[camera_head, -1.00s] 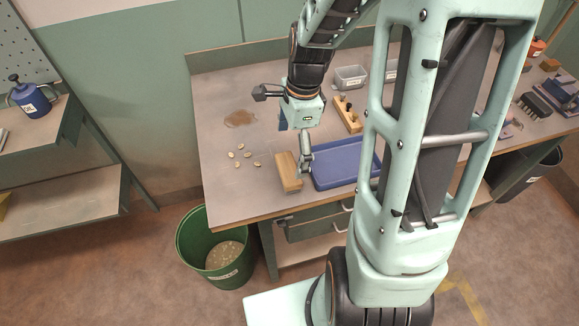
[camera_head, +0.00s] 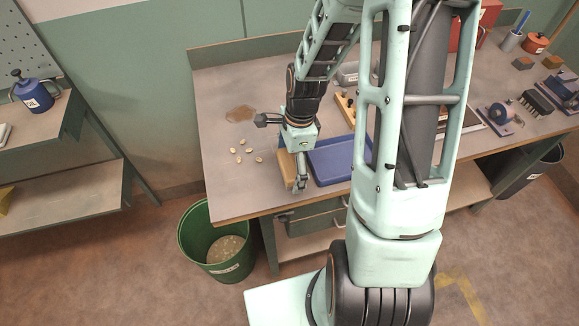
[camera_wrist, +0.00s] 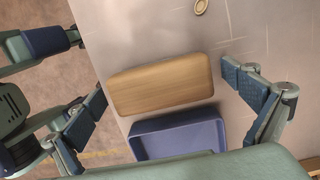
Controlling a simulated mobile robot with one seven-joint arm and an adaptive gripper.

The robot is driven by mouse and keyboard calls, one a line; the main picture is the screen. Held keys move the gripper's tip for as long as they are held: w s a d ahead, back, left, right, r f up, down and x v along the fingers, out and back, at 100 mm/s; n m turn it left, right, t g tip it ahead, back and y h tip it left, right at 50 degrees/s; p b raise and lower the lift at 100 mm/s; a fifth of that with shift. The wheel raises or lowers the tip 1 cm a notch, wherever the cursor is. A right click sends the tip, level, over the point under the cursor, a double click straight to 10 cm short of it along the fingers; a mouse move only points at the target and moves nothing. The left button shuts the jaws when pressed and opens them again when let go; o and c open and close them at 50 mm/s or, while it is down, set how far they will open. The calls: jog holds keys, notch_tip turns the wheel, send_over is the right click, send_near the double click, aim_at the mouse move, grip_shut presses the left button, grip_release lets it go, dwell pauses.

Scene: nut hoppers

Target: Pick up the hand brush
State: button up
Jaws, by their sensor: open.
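The wooden block-shaped thing I take for the hand brush (camera_head: 286,170) lies at the bench's front edge, left of the blue tray. In the wrist view its smooth, rounded wooden back (camera_wrist: 160,85) faces up; no bristles show. My gripper (camera_head: 300,186) is over it and partly hides it in the head view. In the wrist view my gripper (camera_wrist: 167,88) is open, with one finger past each end of the brush. I see no contact, and the height of the fingertips is unclear.
The blue tray (camera_wrist: 180,126) lies close beside the brush. Several pale nuts (camera_head: 259,160) and a brown stain (camera_head: 240,113) are on the bench (camera_head: 225,190) behind and left. A green bin (camera_head: 188,235) stands on the floor below the front edge.

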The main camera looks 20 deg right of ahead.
jog(key=c, duration=1.4)
jog(key=shift+o, duration=0.2)
jog(key=shift+r, duration=0.15)
